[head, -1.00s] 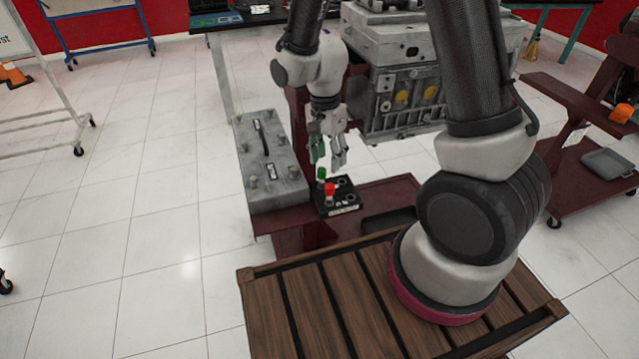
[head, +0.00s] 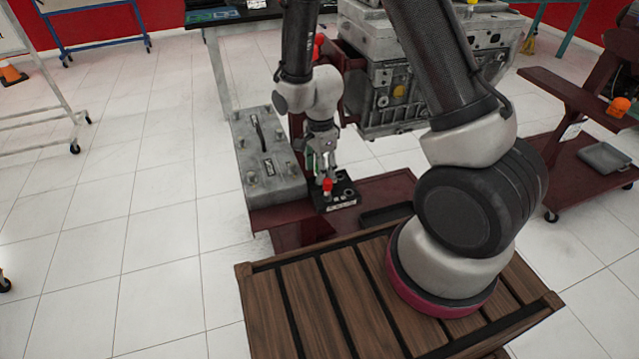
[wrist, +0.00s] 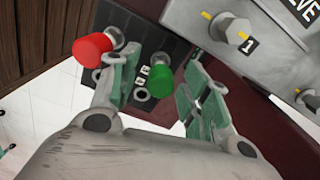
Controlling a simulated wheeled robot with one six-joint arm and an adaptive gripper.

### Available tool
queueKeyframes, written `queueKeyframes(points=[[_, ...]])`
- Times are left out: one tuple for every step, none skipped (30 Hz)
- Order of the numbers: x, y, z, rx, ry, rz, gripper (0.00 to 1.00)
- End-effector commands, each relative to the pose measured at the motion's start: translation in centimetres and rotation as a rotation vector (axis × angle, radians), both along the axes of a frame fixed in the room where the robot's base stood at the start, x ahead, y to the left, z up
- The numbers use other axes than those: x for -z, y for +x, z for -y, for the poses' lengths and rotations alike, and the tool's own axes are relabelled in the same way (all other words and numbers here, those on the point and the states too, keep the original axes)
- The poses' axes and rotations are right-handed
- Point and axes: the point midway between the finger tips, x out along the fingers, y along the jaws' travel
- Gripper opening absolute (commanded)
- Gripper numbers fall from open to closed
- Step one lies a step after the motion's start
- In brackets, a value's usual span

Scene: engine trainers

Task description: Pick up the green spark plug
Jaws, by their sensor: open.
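The green spark plug (wrist: 160,82) stands in a black holder block (wrist: 148,35), seen in the wrist view between my open fingers. In the head view it is hidden behind my gripper. The red spark plug (wrist: 94,50) stands in the same block, close to my left finger in the wrist view; it also shows in the head view (head: 327,185). My gripper (head: 320,170) is open, pointing down at the block, with green-padded fingers to either side of the green plug. Whether a finger touches either plug, I cannot tell.
A grey valve cover (head: 268,160) with bolts lies left of the block on the dark red stand (head: 290,215). An engine (head: 395,90) stands behind and right. A dark tray (head: 385,216) lies right of the block. My arm rises from a slatted wooden deck (head: 300,300).

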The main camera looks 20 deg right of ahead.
Motion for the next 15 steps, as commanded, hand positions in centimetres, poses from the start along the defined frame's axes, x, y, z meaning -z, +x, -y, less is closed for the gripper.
queueKeyframes(points=[[-0.02, 0.01, -0.01, 0.0, 0.0, 0.0, 0.47], [-0.03, 0.01, -0.01, 0.0, 0.0, 0.0, 0.47], [-0.03, 0.01, -0.01, 0.0, 0.0, 0.0, 0.47], [-0.03, 0.01, -0.01, 0.0, 0.0, 0.0, 0.45], [-0.04, 0.01, -0.01, 0.0, 0.0, 0.0, 0.4], [-0.04, 0.01, -0.01, 0.0, 0.0, 0.0, 0.32], [-0.04, 0.01, -0.01, 0.0, 0.0, 0.0, 0.27], [-0.04, 0.0, -0.01, 0.0, 0.0, 0.0, 0.21], [-0.04, 0.0, -0.01, 0.0, 0.0, 0.0, 0.14], [-0.05, 0.0, -0.01, 0.0, 0.0, 0.0, 0.09], [-0.05, 0.0, -0.01, 0.0, 0.0, 0.0, 0.03], [-0.05, 0.0, -0.01, 0.0, 0.0, 0.0, 0.0], [-0.05, 0.0, -0.01, -0.001, 0.0, 0.0, 0.0], [-0.05, 0.01, -0.01, -0.001, 0.0, 0.0, 0.0], [-0.05, 0.01, -0.01, -0.001, 0.0, 0.0, 0.0]])
